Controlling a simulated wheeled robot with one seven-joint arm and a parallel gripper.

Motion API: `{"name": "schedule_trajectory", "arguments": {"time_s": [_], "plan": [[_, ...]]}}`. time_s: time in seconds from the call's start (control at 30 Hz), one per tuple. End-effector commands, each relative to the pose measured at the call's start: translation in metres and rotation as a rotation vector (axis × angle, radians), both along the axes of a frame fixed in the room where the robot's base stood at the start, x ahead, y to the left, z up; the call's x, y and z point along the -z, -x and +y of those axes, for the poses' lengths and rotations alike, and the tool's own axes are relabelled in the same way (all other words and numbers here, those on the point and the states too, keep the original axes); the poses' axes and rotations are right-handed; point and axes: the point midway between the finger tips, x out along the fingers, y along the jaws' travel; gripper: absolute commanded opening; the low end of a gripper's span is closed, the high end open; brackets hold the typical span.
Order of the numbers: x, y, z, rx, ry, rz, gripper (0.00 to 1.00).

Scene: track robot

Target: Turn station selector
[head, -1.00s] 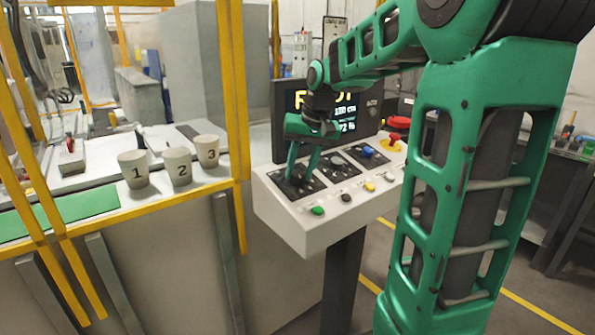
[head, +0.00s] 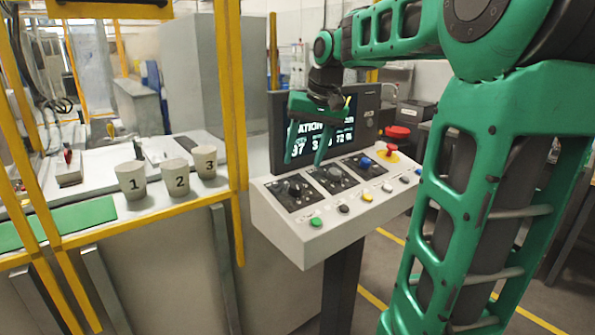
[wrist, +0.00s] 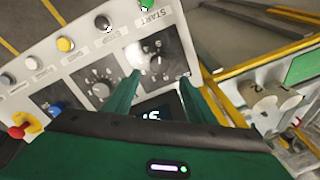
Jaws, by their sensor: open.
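A pale, sloped control panel (head: 300,239) carries a row of rotary knobs on dark plates. I cannot read which is the station selector. My gripper (head: 305,162) is open and empty, above and behind the left and middle knobs, in front of the screen. In the wrist view my fingertips (wrist: 160,77) straddle the left knob (wrist: 155,64) in the picture, apparently apart from it.
A red emergency stop (head: 397,132) on a yellow base is at the panel's right. Front buttons include a green one (head: 316,222) and a yellow one (head: 367,198). A screen (head: 366,112) stands behind. Numbered cups and a yellow post (head: 235,110) are left.

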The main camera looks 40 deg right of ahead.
Motion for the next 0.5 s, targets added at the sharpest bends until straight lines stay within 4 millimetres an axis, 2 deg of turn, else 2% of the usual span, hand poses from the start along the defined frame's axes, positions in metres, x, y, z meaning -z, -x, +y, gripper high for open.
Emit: {"name": "schedule_trajectory", "arguments": {"time_s": [0.1,0.2,0.5], "plan": [[-0.014,0.003,-0.001,-0.001,0.000,-0.002,0.51],[-0.020,0.005,-0.001,0.000,0.000,-0.001,0.51],[-0.023,0.006,-0.001,-0.001,0.000,0.000,0.51]]}}
